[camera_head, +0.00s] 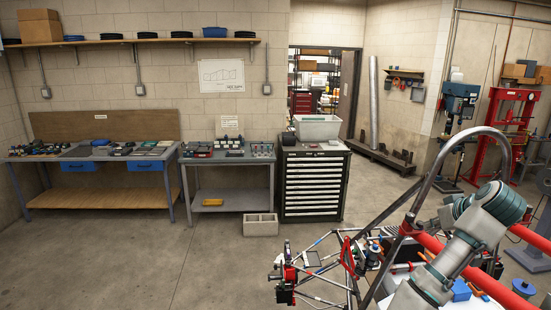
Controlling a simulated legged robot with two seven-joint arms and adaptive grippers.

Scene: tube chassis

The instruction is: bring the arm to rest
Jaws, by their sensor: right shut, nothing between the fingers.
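My right arm (462,249) rises from the bottom edge to a teal and grey joint at the right, in front of the tube chassis (384,214). My right gripper (427,227) shows small and partly hidden beyond that joint, close to the dark tubes in the picture. It is shut and holds nothing. I cannot tell whether it touches the tubes. My left gripper is not in view.
The chassis, with red tubes and a red front part (290,274), fills the lower right. The floor at left is clear.

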